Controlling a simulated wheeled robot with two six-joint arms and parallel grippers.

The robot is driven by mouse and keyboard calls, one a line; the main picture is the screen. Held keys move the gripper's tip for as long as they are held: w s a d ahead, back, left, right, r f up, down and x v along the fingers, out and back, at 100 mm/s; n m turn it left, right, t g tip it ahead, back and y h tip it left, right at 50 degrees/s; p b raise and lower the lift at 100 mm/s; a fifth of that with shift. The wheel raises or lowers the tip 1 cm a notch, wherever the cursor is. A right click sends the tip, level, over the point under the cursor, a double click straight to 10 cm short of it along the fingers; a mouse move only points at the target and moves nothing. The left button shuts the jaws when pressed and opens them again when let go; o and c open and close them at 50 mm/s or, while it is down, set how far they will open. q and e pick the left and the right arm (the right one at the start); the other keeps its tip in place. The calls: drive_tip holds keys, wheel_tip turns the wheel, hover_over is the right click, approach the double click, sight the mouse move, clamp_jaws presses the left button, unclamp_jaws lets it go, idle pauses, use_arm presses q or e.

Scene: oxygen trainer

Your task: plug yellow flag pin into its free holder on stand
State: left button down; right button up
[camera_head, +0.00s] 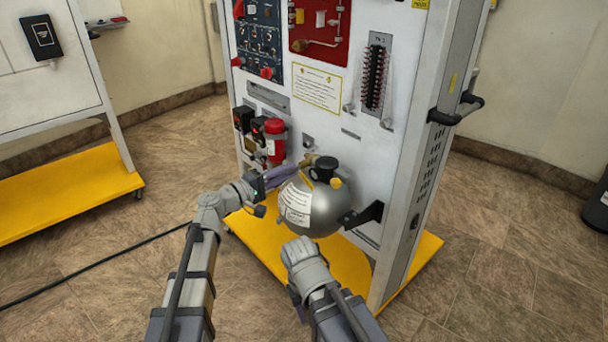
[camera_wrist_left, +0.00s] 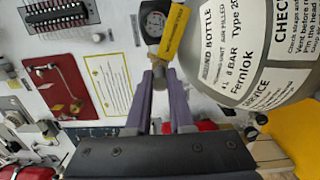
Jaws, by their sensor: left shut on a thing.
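The yellow flag (camera_wrist_left: 174,32) of the pin shows beside the round gauge (camera_wrist_left: 153,22) in the left wrist view. My left gripper (camera_wrist_left: 160,82) is shut at the small grey end of the pin, which is mostly hidden between its purple fingers. In the head view my left gripper (camera_head: 298,166) is at the top left of the grey bottle (camera_head: 322,208), near its black gauge and a yellow tag (camera_head: 308,181). My right arm's wrist end (camera_head: 303,260) is low in front of the bottle; its fingers are not clearly visible. I cannot make out the free holder.
The white stand (camera_head: 345,130) carries a red panel (camera_head: 318,30), a red canister (camera_head: 275,140) and a row of dark fittings (camera_head: 375,75). A black bracket (camera_head: 362,215) is beside the bottle. A yellow base (camera_head: 418,262) lies below.

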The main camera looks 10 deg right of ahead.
use_arm(q)
drive_tip(key=shift+v, duration=2.7)
drive_tip(key=shift+s+d+r, duration=0.1)
drive_tip(key=shift+r, duration=0.05)
wheel_tip(320, 180, up, 32)
drive_tip(key=p, duration=3.2)
drive_tip(key=shift+r+p, duration=0.2)
drive_tip(key=shift+p, duration=0.15)
